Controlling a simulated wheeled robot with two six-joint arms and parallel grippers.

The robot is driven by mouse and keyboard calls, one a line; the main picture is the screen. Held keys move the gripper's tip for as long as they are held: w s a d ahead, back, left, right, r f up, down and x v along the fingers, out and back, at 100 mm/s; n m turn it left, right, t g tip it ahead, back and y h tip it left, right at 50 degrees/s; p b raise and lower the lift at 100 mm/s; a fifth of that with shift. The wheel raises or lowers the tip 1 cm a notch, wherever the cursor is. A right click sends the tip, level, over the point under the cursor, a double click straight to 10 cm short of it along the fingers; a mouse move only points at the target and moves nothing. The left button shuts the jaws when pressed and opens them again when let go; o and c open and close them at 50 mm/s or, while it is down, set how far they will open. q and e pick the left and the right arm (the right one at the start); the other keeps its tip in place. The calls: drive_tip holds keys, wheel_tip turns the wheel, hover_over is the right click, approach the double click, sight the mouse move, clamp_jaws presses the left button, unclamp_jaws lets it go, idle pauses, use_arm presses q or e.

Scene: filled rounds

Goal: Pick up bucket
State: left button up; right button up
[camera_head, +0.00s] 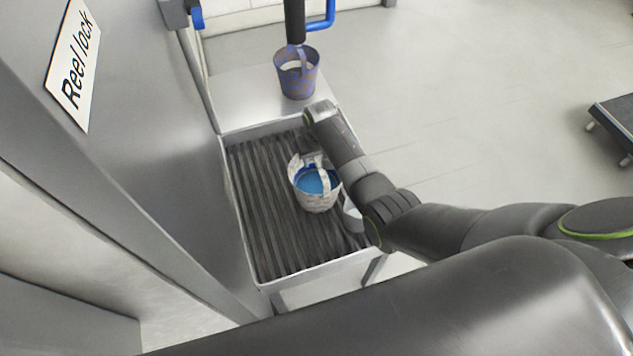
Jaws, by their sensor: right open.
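A white, scuffed bucket (316,197) with blue contents and a pale handle strap stands upright on the ribbed dark rack. A second bucket (297,82), purple-blue and patterned with a pale strap, stands on the metal shelf behind, below a black hanging tube. My left gripper is not in view.
The rack (262,225) has a raised metal rim. A pale object (352,216) sits right of the white bucket, partly behind my arm. A grey cabinet wall (165,130) with a "Reel lock" sign (74,65) closes the left. A dark cart (618,120) stands far right on open floor.

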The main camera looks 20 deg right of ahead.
clamp_jaws()
idle(1.4)
drive_tip(key=shift+r, duration=0.15)
